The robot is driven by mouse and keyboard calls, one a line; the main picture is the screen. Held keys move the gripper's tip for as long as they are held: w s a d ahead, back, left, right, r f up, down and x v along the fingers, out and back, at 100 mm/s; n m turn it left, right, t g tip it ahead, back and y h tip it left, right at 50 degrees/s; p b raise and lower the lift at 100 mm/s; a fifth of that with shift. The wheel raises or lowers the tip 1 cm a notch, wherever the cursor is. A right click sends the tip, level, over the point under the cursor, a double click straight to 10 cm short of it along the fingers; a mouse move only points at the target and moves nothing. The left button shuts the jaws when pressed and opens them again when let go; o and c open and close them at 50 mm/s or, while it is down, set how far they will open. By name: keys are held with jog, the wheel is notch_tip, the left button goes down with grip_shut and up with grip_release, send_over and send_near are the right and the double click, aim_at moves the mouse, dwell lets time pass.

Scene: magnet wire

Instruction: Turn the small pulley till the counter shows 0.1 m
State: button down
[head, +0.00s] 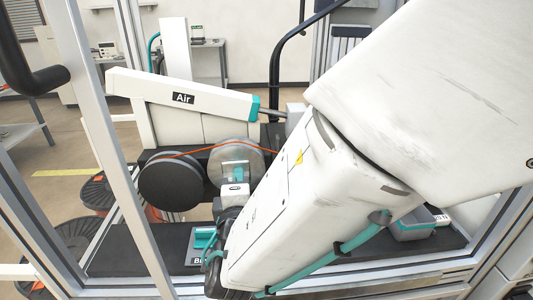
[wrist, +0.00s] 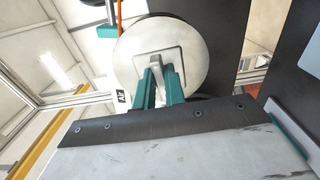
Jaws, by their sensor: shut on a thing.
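A round silver pulley face (head: 217,163) stands upright at the middle of the head view, right of a dark disc (head: 172,180). In the wrist view the pulley (wrist: 137,45) faces me, with a square plate and a raised grip bar (wrist: 163,66) at its centre. My gripper (wrist: 160,80) has its two teal fingers closed on either side of this bar. An orange wire (head: 190,152) runs from the dark disc over the pulley's top. I cannot make out a counter reading in either view.
A white beam marked "Air" (head: 150,92) lies behind the pulley. A teal-handled piece (head: 203,240) sits below it. A grey bin (head: 412,230) is at right. Metal frame posts (head: 105,130) stand close at left. Reels (head: 97,192) stand on the floor.

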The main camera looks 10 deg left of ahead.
jog(key=c, duration=1.5)
grip_release()
jog(key=shift+o, duration=0.2)
jog(key=v, duration=0.8)
jog(key=shift+w+a, duration=0.1)
